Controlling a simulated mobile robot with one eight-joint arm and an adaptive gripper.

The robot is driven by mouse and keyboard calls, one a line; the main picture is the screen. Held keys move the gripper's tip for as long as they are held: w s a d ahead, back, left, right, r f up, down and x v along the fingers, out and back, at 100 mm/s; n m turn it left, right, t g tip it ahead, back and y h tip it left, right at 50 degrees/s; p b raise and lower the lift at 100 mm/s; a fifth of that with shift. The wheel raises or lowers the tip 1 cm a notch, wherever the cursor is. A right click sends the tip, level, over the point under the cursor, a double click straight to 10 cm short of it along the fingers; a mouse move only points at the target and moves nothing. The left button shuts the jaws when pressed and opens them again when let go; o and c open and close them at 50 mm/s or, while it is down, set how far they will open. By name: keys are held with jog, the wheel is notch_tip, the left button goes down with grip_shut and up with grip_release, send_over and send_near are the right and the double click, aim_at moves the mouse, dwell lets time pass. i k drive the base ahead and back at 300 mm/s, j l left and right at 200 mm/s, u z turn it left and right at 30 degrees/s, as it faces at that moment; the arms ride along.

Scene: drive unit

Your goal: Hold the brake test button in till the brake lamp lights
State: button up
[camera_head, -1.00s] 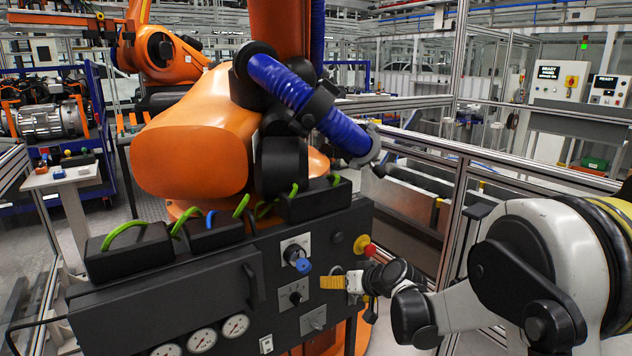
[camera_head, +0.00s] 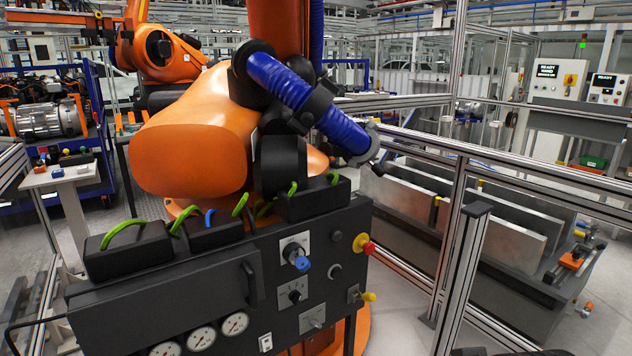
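The dark drive unit cabinet (camera_head: 170,300) fills the lower middle, with controls on its right part. A round dark button-like fitting (camera_head: 334,271) sits right of a blue knob (camera_head: 303,263). A small dark round fitting (camera_head: 337,235) is above it; neither looks lit. A red mushroom button (camera_head: 368,248) on a yellow base is at the upper right, and a yellow-tipped lever (camera_head: 368,296) is at the lower right. I cannot read labels, so I cannot tell which is the brake test button or the brake lamp. My gripper is out of view.
A black rotary switch (camera_head: 294,296) and round gauges (camera_head: 235,324) share the panel. An orange robot arm (camera_head: 195,150) stands behind the cabinet. A metal fence post (camera_head: 462,270) rises to the right. Open floor (camera_head: 395,315) lies between panel and post.

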aim_at(334, 274)
jog(key=i+j+z, duration=0.1)
jog(key=j, duration=0.25)
jog(key=i+j+z, duration=0.1)
jog(key=j, duration=0.25)
jog(key=i+j+z, duration=0.1)
jog(key=i+j, duration=0.15)
jog(key=j, duration=0.15)
jog(key=i+j, duration=0.15)
jog(key=j, duration=0.25)
jog(key=z, duration=0.05)
